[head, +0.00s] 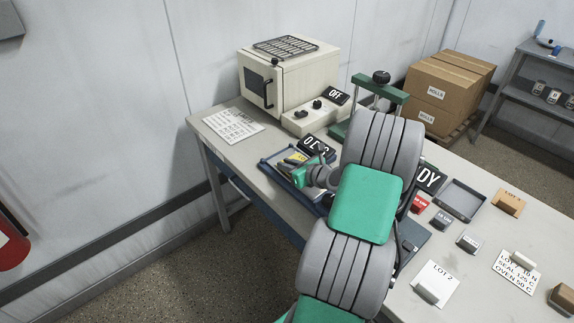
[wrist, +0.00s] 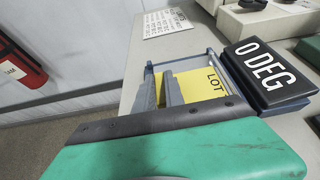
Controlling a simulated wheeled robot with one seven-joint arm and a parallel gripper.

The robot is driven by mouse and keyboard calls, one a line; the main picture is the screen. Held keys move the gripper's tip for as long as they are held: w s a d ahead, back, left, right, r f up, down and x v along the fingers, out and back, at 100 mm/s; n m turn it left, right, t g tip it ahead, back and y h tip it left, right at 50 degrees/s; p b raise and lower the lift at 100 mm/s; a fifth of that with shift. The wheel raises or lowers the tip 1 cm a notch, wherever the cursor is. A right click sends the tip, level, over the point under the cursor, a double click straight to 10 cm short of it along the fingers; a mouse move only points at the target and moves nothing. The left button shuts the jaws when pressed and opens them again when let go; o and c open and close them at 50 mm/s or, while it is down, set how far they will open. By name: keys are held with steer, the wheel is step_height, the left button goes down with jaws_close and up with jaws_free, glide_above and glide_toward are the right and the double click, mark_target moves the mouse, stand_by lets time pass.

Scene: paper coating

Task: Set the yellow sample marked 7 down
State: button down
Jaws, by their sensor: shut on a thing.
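The yellow sample (wrist: 200,86) shows the letters LOT in the wrist view; its number is hidden. It lies flat in or just above a blue-rimmed tray (wrist: 149,72) beside the 0 DEG sign (wrist: 268,72). My gripper (wrist: 160,92) is shut on the sample at its left part, the grey fingers over the tray. In the head view a bit of the yellow sample (head: 297,157) shows beyond my green gripper body, within the tray (head: 266,163). Whether the sample touches the tray floor I cannot tell.
A beige oven (head: 288,78) and a control box (head: 315,112) stand behind. A printed sheet (head: 231,124) lies at the table's left. A green press (head: 380,88), a grey tray (head: 463,198) and several cards lie to the right. My arm hides the table's middle.

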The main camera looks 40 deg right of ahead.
steer(key=shift+f, duration=0.35)
steer(key=shift+s+a+f+b, duration=0.15)
steer(key=shift+a+f, duration=0.05)
steer(key=shift+f, duration=0.2)
steer(key=shift+s+a+f+b, duration=0.15)
steer(key=shift+f, duration=0.25)
steer(key=c, duration=1.3)
jaws_free()
steer(key=shift+c, duration=0.2)
steer(key=r+p, duration=0.2)
steer(key=r, duration=0.1)
steer(key=r+p, duration=0.6)
steer(key=shift+w+d+r, duration=0.2)
steer(key=shift+d+r, duration=0.05)
steer(key=shift+d, duration=0.05)
steer(key=w+a+r+n+y+b, duration=0.1)
steer(key=a+n+y+b, duration=0.2)
steer(key=a, duration=2.7)
steer(key=b, duration=0.5)
steer(key=shift+w+a+r+g+y, duration=0.15)
steer(key=shift+a+g+y, duration=0.15)
steer(key=shift+a+g, duration=0.1)
